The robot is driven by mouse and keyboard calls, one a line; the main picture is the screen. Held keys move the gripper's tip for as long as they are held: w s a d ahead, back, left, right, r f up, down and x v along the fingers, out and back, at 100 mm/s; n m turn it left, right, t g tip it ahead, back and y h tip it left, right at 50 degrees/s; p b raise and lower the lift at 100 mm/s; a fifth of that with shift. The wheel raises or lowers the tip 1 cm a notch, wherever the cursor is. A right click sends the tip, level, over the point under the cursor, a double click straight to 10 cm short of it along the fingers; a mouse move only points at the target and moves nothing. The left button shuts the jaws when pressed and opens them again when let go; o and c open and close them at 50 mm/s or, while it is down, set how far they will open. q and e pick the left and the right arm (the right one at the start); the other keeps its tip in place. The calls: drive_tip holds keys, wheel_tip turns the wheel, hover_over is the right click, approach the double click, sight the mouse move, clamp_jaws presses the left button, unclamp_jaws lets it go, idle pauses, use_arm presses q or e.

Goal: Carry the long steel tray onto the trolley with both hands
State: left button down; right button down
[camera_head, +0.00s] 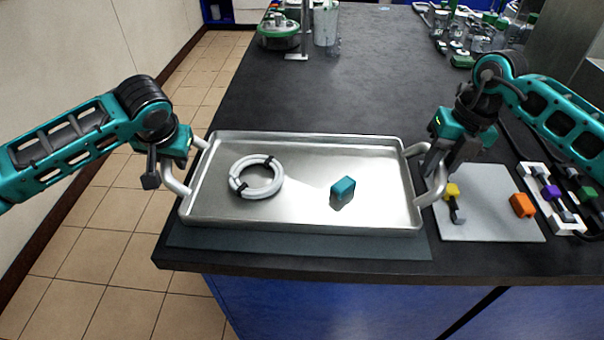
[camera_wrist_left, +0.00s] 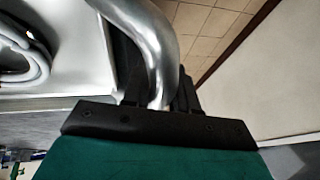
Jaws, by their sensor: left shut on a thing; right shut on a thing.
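The long steel tray (camera_head: 300,214) is at the front of the dark bench, over a grey mat (camera_head: 300,241). It looks level; I cannot tell whether it touches the mat. A coiled white hose (camera_head: 257,190) and a teal block (camera_head: 343,188) lie in it. My left gripper (camera_head: 166,176) is shut on the tray's left handle, which also shows between the fingers in the left wrist view (camera_wrist_left: 155,50). My right gripper (camera_head: 437,168) is at the right handle (camera_head: 433,192), shut on it, with the fingers partly hidden. No trolley is in view.
A light grey board (camera_head: 487,222) with a yellow piece (camera_head: 452,191) and an orange block (camera_head: 522,205) lies right of the tray. A white rack (camera_head: 552,197) is beyond it. Glassware stands at the back. Bare tiled floor (camera_head: 90,230) is left of the bench (camera_head: 340,110).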

use_arm(q)
drive_tip(key=shift+w+r, duration=0.1)
drive_tip(key=shift+r, duration=0.05)
use_arm(e)
drive_tip(key=shift+w+r, duration=0.1)
drive_tip(key=shift+r, duration=0.1)
